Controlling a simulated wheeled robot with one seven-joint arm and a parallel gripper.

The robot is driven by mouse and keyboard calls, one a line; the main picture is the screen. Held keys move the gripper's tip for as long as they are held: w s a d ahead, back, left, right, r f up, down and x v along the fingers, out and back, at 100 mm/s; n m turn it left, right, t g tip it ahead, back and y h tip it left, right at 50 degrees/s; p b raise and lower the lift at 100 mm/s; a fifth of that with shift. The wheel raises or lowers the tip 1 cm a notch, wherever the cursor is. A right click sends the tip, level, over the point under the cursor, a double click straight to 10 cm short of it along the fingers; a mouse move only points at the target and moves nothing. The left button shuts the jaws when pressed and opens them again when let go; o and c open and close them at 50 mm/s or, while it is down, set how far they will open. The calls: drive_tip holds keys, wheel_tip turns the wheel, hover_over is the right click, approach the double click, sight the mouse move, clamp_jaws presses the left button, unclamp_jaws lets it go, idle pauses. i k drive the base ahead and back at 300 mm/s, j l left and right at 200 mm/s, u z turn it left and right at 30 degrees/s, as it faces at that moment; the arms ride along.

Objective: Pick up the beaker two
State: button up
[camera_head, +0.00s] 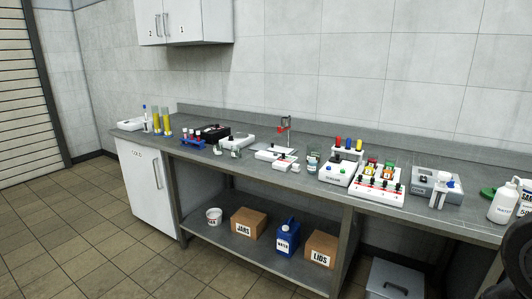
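No label that reads as beaker two is legible from here. A clear glass vessel (313,160) stands upright on the grey bench (400,208), near its middle, left of a white device with colored knobs. Small clear glass vessels (217,151) also stand farther left, near the front edge of the bench. They are too small to identify. My gripper is not in view. A dark rounded shape at the bottom right corner may be part of my own arm, but I cannot tell.
Yellow cylinders (161,121), a blue tube rack (193,141), white mixers (375,186) and white bottles (504,203) crowd the bench. Boxes (249,222) and a blue jug (287,239) sit on the lower shelf. The tiled floor at left is clear.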

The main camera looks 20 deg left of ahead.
sight(218, 147)
drive_tip(key=i+j, duration=0.2)
drive_tip(key=j, duration=0.3)
drive_tip(key=i+j+z, duration=0.1)
drive_tip(key=i+j, duration=0.15)
drive_tip(key=j, duration=0.25)
drive_tip(key=i+j, duration=0.15)
drive_tip(key=j, duration=0.35)
drive_tip(key=i+j+z, duration=0.1)
drive_tip(key=j, duration=0.4)
drive_tip(key=i+j, duration=0.3)
drive_tip(key=j, duration=0.25)
drive_tip(key=i+j+z, duration=0.15)
drive_tip(key=j, duration=0.35)
drive_tip(key=i+j, duration=0.15)
drive_tip(key=j, duration=0.4)
drive_tip(key=i+j+z, duration=0.1)
drive_tip(key=j, duration=0.45)
drive_tip(key=i, duration=0.05)
